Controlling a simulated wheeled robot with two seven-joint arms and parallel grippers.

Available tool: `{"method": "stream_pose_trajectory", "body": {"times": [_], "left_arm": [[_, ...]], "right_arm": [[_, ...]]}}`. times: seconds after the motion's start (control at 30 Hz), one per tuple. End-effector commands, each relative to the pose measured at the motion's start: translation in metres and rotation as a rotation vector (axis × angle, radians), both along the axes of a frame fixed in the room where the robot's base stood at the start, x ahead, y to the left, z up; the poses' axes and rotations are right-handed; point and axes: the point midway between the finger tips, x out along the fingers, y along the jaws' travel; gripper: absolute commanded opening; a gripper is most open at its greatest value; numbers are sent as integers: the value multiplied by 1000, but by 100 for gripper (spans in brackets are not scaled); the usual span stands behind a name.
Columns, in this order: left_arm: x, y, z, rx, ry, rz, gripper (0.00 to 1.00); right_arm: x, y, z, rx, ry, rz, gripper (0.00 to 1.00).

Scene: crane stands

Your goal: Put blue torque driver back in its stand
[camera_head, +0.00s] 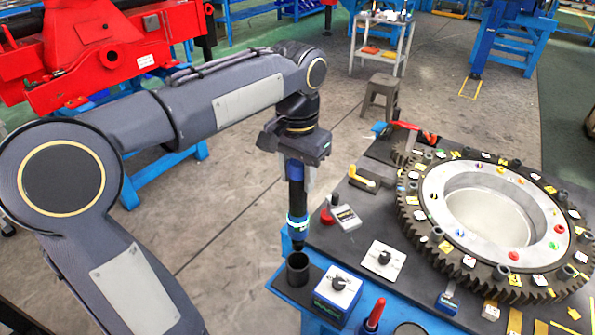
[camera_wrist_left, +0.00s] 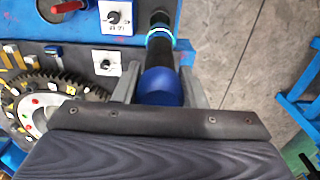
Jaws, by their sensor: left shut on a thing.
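The stand, a dark open cup (camera_head: 298,268), is at the near left corner of the workbench. The driver's tip is just above the cup's rim or slightly behind it; the exact gap cannot be told. My right gripper is not in view.
A blue-and-white box with a knob (camera_head: 337,290) stands right beside the cup. A red-handled tool (camera_head: 374,315) is nearer the front. A white knob box (camera_head: 384,258), a grey meter (camera_head: 346,217) and a large gear (camera_head: 495,215) occupy the bench (camera_head: 328,240). Open floor lies to the left.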

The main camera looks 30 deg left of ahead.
Motion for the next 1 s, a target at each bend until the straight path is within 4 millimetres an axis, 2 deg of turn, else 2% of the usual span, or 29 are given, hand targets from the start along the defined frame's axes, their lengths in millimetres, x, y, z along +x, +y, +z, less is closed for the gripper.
{"method": "stream_pose_trajectory", "body": {"times": [0.53, 1.0], "left_arm": [[0, 0, -44, 0, -3, 1, 0], [0, 0, -50, 0, -3, 0, 0]], "right_arm": [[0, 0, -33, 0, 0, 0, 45], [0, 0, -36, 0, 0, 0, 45]]}}
